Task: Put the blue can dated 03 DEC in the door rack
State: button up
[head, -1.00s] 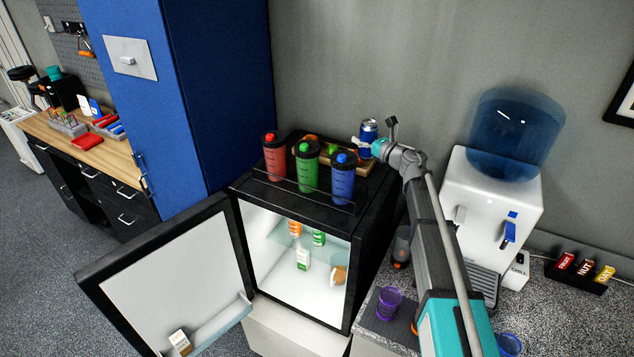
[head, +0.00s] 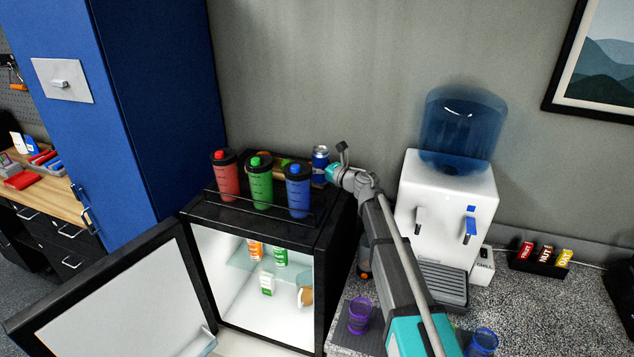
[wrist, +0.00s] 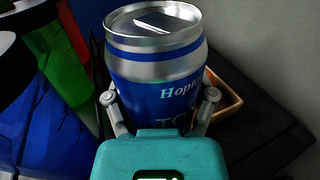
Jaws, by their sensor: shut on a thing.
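My gripper (head: 331,173) is shut on a blue and silver can (head: 320,157), above the back right of the small black fridge's top. In the wrist view the can (wrist: 155,72) stands upright between both fingers, with its lid up. Part of its lettering reads "Hop"; no date is readable. The fridge door (head: 115,310) is open to the left. A strip of the door rack (head: 198,343) shows at the bottom of the head view; most of it is cut off.
Red (head: 225,178), green (head: 260,182) and blue (head: 298,190) shaker bottles stand along the fridge top's front rail. A wooden tray (wrist: 228,98) lies behind the can. A water dispenser (head: 446,210) stands right of my arm. A few items sit inside the lit fridge.

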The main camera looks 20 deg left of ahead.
aim_at(317, 175)
jog(key=shift+f, duration=0.25)
jog(key=shift+f+b, duration=1.85)
jog(key=shift+b, duration=0.1)
jog(key=shift+f, duration=0.1)
jog(key=o, duration=1.2)
jog(key=shift+o, duration=0.2)
jog(key=shift+s+d, duration=0.1)
jog(key=v, duration=1.1)
jog(key=shift+d, duration=0.35)
jog(key=shift+s, duration=0.15)
